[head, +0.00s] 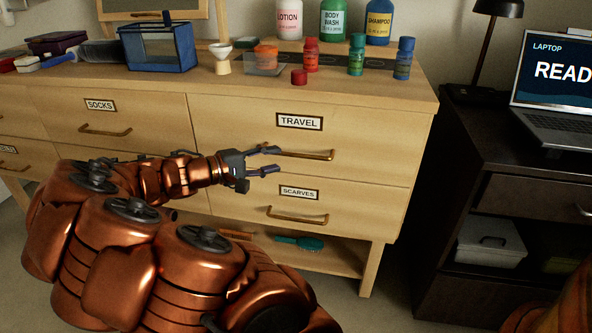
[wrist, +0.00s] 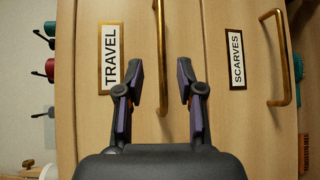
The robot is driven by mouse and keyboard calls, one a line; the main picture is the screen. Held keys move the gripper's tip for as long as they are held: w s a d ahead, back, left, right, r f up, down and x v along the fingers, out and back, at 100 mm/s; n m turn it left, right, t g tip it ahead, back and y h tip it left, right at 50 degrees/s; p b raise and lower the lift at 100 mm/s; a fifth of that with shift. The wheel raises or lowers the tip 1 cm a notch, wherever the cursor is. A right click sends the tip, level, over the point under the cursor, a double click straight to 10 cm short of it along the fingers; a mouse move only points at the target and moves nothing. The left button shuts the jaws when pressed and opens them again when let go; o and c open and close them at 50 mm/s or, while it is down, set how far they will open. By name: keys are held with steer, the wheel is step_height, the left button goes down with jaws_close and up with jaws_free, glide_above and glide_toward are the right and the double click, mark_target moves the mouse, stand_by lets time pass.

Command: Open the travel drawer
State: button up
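The travel drawer (head: 240,130) is shut, flush with the dresser front, with a label reading TRAVEL (head: 300,121). Its brass bar handle (head: 312,154) runs across the front below the label. My gripper (head: 268,160) is at the left end of this handle, open and empty. In the wrist view, which is turned sideways, the travel handle (wrist: 160,50) passes between my two spread fingers (wrist: 161,85), with a gap to each side. I cannot tell how far the fingers reach past the bar in depth.
The scarves drawer (head: 250,205) with its own brass handle (head: 298,217) is directly below. The socks drawer (head: 150,120) is to the left. Several bottles, a glass box (head: 158,48) and small jars stand on the dresser top. A dark cabinet with a laptop (head: 555,90) stands right.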

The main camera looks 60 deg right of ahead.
mark_target(294, 156)
steer(key=shift+b+x, duration=1.1)
steer(key=shift+x, duration=2.85)
steer(key=shift+w+f, duration=0.1)
steer(key=shift+w, duration=0.05)
jaws_close()
